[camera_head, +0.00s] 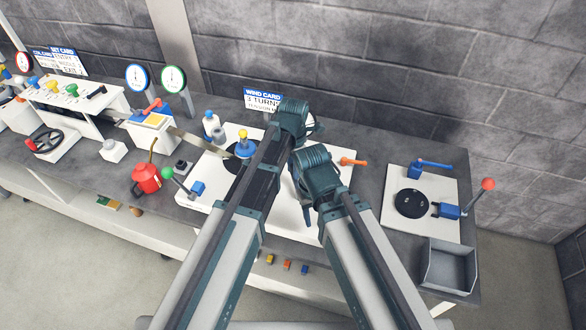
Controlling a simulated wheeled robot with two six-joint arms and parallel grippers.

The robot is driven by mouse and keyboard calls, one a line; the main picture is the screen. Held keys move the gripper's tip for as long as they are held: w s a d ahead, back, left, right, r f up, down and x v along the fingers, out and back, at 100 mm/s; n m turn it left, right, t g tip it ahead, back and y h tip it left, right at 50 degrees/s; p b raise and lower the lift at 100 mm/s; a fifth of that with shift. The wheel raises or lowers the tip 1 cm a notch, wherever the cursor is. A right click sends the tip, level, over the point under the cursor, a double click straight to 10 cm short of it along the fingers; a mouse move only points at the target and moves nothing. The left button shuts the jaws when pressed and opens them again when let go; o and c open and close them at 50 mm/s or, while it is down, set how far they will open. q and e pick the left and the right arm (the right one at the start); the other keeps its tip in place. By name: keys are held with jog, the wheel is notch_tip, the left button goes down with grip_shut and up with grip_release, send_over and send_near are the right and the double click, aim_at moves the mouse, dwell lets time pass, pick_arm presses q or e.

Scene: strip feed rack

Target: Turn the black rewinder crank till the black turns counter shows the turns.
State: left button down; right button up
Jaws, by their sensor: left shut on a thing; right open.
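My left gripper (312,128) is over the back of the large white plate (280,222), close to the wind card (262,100). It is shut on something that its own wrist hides. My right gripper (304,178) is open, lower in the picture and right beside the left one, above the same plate. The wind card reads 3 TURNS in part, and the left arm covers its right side. I cannot make out the black rewinder crank or the black turns counter; my arms and wrists cover that part of the plate.
A bottle (211,124), a yellow-topped blue post (243,143) and an orange handle (353,161) stand around my arms. A red oil can (146,178) is at left. A second plate (425,180) with a black disc and a grey bin (450,265) are at right.

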pick_arm(q)
jog(key=shift+s+a, duration=0.1)
dwell(0.4)
jog(key=c, duration=0.7)
grip_release()
jog(key=shift+r, duration=0.1)
pick_arm(e)
jog(key=shift+r, duration=0.1)
pick_arm(q)
notch_tip(320, 180, up, 14)
jog(key=p, duration=1.4)
pick_arm(e)
notch_tip(320, 180, up, 14)
jog(key=shift+f, duration=0.2)
pick_arm(q)
jog(key=shift+f, duration=0.2)
jog(key=shift+a, duration=0.1)
